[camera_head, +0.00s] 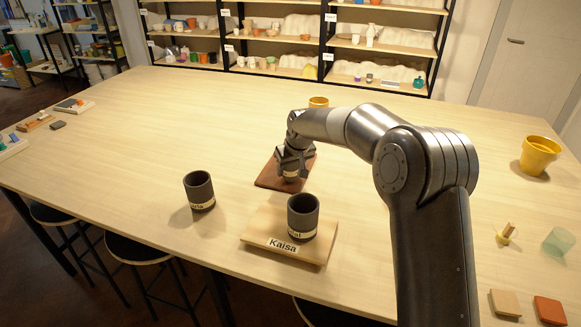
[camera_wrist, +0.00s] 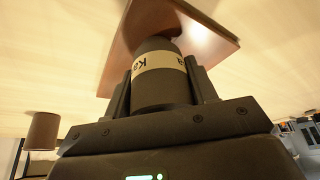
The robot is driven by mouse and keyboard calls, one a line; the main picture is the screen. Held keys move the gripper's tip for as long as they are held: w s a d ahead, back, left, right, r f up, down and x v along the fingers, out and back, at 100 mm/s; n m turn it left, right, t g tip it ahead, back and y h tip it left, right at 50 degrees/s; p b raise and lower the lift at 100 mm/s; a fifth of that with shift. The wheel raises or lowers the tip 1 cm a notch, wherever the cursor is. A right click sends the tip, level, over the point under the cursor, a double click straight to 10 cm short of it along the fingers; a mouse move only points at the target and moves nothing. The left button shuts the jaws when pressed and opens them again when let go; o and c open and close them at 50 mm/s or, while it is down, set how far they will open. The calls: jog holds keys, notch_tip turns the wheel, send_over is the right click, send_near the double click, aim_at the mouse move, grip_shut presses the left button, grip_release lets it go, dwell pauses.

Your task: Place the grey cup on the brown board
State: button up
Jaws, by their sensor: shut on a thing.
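My gripper (camera_head: 291,168) is shut on a dark grey cup with a pale label band. In the wrist view the held cup (camera_wrist: 160,75) sits between the two fingers (camera_wrist: 160,92), its label upside down and partly readable as "Ka". The brown board (camera_head: 267,184) lies on the table beneath the gripper and also shows past the cup in the wrist view (camera_wrist: 220,43). The cup is over the board; I cannot tell whether its base touches it. In the head view the gripper hides most of the cup.
A second grey cup (camera_head: 303,222) stands on a light wooden board (camera_head: 262,231) marked "Kaisa", in front of the brown board. A third grey cup (camera_head: 199,191) stands to the left. A yellow pot (camera_head: 539,156) stands far right. The table's left middle is clear.

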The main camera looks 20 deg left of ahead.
jog(key=o, duration=1)
jog(key=shift+f, duration=0.1)
jog(key=shift+o, duration=0.2)
